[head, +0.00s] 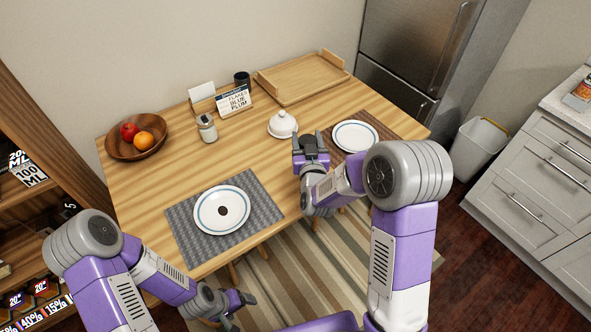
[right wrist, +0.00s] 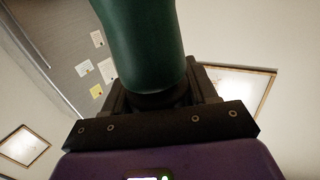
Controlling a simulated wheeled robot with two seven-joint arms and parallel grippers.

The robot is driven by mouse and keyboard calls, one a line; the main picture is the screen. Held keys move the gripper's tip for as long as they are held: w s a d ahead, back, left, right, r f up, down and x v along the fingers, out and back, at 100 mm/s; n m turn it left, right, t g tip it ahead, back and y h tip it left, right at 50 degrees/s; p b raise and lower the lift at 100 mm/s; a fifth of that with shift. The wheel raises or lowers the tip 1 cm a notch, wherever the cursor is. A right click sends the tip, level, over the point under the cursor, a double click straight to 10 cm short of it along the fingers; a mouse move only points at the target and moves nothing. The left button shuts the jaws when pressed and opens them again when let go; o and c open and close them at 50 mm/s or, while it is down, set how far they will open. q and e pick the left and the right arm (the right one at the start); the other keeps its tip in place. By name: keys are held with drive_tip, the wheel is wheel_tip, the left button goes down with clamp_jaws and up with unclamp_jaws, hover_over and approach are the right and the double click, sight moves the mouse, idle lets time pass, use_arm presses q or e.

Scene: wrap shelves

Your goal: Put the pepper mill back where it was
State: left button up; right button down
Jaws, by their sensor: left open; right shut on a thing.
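In the right wrist view a smooth, dark green, rounded thing (right wrist: 142,45) stands out from between the fingers of my right gripper (right wrist: 160,95). Only part of it shows; it may be the pepper mill, but I cannot tell for sure. In the head view my right gripper (head: 308,143) is over the table's front right part, between the two place settings, and I cannot make out the green thing there. My left gripper (head: 238,305) is open and empty, low in front of the table's near edge.
The table (head: 165,178) bears a fruit bowl (head: 118,149), a grey-lidded jar (head: 207,128), a sign (head: 235,101), a dark cup (head: 242,79), a wooden tray (head: 290,92), a white lidded dish (head: 282,125) and two plates (head: 222,210) (head: 355,136) on mats. Bare wood shows at the middle.

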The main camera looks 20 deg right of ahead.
drive_tip(key=w+f+m+g+h+b, duration=0.1)
drive_tip(key=w+m+g+h+b, duration=0.3)
drive_tip(key=w+m+h, duration=0.4)
wheel_tip(320, 180, down, 10)
drive_tip(key=n+b, duration=0.1)
drive_tip(key=b, duration=0.2)
drive_tip(key=shift+s+d+n+h+b, duration=0.3)
drive_tip(key=shift+n+h, duration=0.1)
drive_tip(key=shift+f, duration=0.1)
drive_tip(key=shift+c, duration=1.6)
unclamp_jaws()
drive_tip(key=shift+f, duration=0.1)
